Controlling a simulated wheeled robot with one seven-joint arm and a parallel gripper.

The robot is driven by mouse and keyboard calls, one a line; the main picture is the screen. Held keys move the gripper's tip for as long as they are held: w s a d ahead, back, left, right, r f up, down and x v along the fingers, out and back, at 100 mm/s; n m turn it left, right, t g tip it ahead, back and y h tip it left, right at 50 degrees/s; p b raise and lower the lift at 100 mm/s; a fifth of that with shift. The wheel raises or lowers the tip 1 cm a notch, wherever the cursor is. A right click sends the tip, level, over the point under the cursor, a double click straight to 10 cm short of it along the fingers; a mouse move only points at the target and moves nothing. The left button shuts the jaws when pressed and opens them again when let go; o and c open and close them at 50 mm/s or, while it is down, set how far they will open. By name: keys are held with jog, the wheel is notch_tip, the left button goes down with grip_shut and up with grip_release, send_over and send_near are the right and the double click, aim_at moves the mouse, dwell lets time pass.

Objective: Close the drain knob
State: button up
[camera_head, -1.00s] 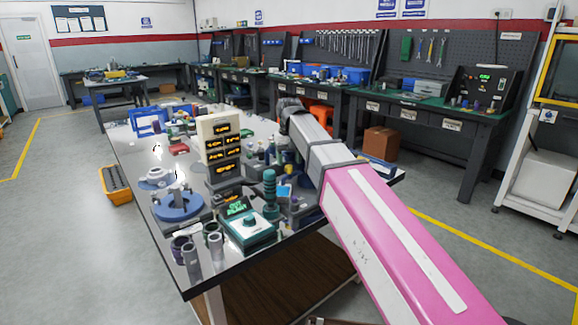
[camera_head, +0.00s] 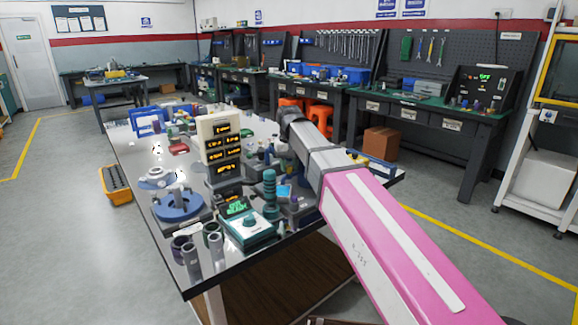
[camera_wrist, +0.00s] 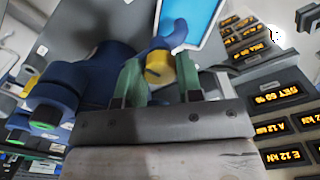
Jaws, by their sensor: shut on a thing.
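In the wrist view my gripper (camera_wrist: 158,76) has its two green fingers closed around a small yellow knob (camera_wrist: 158,66), which I take to be the drain knob. A blue curved part (camera_wrist: 174,38) lies just beyond the knob and partly overlaps it. Large dark-blue rounded parts (camera_wrist: 75,82) of a device sit left of the fingers. The contact faces are partly hidden by the fingers. In the head view my arm reaches over the table, and its wrist hides the gripper and the knob.
The crowded workbench (camera_head: 262,255) holds a display tower (camera_head: 220,145), a teal box with a knob (camera_head: 250,228) and a round blue fixture (camera_head: 178,206). In the wrist view a light-blue screen (camera_wrist: 203,18) and lit displays (camera_wrist: 284,97) stand close on the right.

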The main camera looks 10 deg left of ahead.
aim_at(289, 166)
jog(key=m, duration=0.4)
dwell(0.4)
jog(key=o, duration=0.9)
jog(key=shift+r, duration=0.15)
notch_tip(289, 166, up, 11)
jog(key=shift+f, duration=0.2)
